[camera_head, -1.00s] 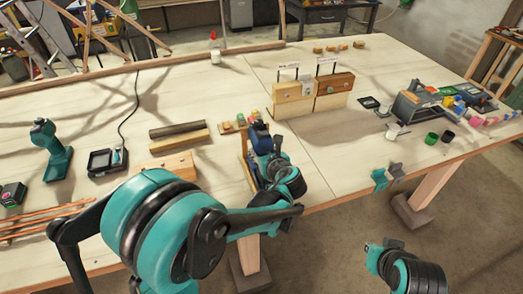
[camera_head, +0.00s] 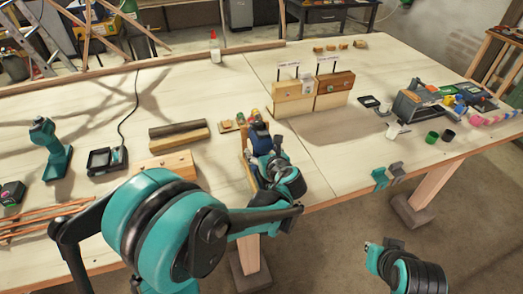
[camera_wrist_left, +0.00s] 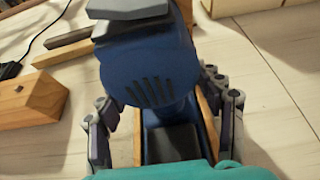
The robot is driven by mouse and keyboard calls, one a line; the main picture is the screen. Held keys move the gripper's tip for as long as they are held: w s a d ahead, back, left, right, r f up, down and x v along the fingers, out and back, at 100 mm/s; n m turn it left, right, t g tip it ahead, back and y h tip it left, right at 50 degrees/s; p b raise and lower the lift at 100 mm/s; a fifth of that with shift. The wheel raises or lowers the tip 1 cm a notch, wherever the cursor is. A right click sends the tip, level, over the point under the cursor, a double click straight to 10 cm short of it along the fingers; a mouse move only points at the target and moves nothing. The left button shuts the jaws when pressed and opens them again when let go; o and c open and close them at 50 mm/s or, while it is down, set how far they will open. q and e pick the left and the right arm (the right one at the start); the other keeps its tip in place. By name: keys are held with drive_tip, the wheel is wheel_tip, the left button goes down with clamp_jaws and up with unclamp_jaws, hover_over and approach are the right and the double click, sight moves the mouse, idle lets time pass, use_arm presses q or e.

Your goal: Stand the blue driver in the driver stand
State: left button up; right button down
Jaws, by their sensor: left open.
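The blue driver (camera_wrist_left: 147,70) fills the middle of the left wrist view, with its vented body towards the camera and a grey part at the top. It stands between the wooden side walls of the driver stand (camera_wrist_left: 208,122), which has a dark middle. How deep it sits is hidden. In the head view the driver (camera_head: 261,138) is partly covered by my left arm. My left gripper (camera_wrist_left: 168,128) is open, its fingers on either side of the driver and stand. My right gripper (camera_head: 388,246) hangs at the lower right, off the table; its jaws are unclear.
A wooden block (camera_head: 166,166) and dark and pale bars (camera_head: 180,133) lie left of the stand. A teal drill (camera_head: 50,148) stands farther left. Two wooden holders (camera_head: 293,98) stand behind. Bare tabletop lies to the right, before a grey toolbox (camera_head: 412,103).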

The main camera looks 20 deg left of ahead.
use_arm(q)
drive_tip(key=shift+n, duration=0.4)
drive_tip(key=v, duration=1.2)
drive_tip(key=shift+s+a, duration=0.2)
drive_tip(key=shift+a, duration=0.15)
drive_tip(key=s+a+f+n+g+h, duration=0.1)
drive_tip(key=s+a+n+h, duration=0.1)
drive_tip(key=s+n, duration=0.2)
drive_tip(key=s+a+f+n+g+h, duration=0.1)
drive_tip(key=s+n, duration=0.4)
drive_tip(key=n, duration=0.5)
drive_tip(key=s+a+f+n+g+h, duration=0.2)
drive_tip(key=s+a+n, duration=0.2)
drive_tip(key=n, duration=0.3)
drive_tip(key=shift+s+f+n+h, duration=0.25)
drive_tip(key=shift+f+n+h, duration=0.1)
drive_tip(key=shift+n+h, duration=0.05)
drive_tip(key=shift+s+d+f+n+h, duration=0.1)
drive_tip(key=shift+s+d+n+h, duration=0.25)
drive_tip(key=shift+n, duration=0.7)
drive_tip(key=shift+s+d+n+h, duration=0.15)
drive_tip(key=shift+s+n, duration=0.4)
drive_tip(key=shift+n, duration=0.55)
drive_tip(key=shift+s+d+n+h, duration=0.1)
drive_tip(key=shift+s+n+h, duration=0.3)
drive_tip(key=shift+n, duration=0.65)
